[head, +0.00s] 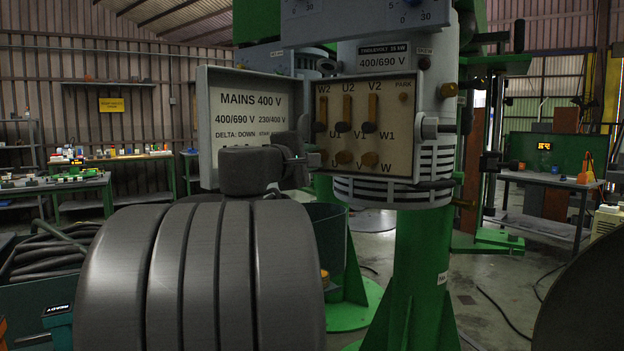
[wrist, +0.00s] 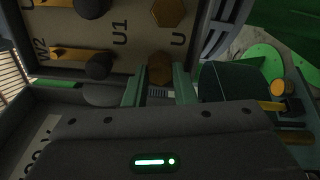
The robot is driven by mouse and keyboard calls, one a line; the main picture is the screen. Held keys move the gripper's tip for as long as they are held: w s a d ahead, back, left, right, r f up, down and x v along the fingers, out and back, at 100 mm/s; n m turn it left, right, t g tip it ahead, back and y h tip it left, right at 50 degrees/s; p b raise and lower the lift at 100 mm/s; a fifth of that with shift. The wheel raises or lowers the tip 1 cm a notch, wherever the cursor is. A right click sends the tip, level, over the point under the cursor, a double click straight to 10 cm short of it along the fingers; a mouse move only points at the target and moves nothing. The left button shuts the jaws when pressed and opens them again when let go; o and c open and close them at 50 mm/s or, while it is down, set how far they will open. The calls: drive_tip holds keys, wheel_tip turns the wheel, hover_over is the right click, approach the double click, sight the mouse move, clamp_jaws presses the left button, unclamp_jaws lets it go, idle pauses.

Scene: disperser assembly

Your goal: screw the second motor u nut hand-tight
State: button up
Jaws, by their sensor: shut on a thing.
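The motor's open terminal box (head: 412,110) faces me, with labels W2, U2, V2 on top and three brass nuts in the bottom row. My gripper (head: 312,152) reaches in from the left at the bottom-left terminal. In the wrist view its two fingers (wrist: 160,86) are shut on the brass hex u nut (wrist: 160,68), beside the printed U. The nut (head: 323,157) is partly hidden by the fingers in the head view. How far it is threaded cannot be seen. The v nut (head: 344,157) and w nut (head: 369,159) sit to its right.
The open lid (head: 256,105), marked MAINS 400 V, stands just left of the terminals, close to my gripper. Brass link bars with dark knobs fill the upper rows (head: 347,105). A green stand (head: 420,265) is below the motor. Benches stand behind on both sides.

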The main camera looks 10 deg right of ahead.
drive_tip(key=shift+f+m+b, duration=0.15)
drive_tip(key=shift+m+b, duration=3.45)
drive_tip(key=shift+m, duration=0.1)
drive_tip(key=o, duration=1)
drive_tip(key=shift+s, duration=0.1)
drive_tip(key=p+v, duration=0.1)
drive_tip(key=v, duration=1.2)
drive_tip(key=shift+s+a, duration=0.2)
drive_tip(key=shift+a, duration=0.05)
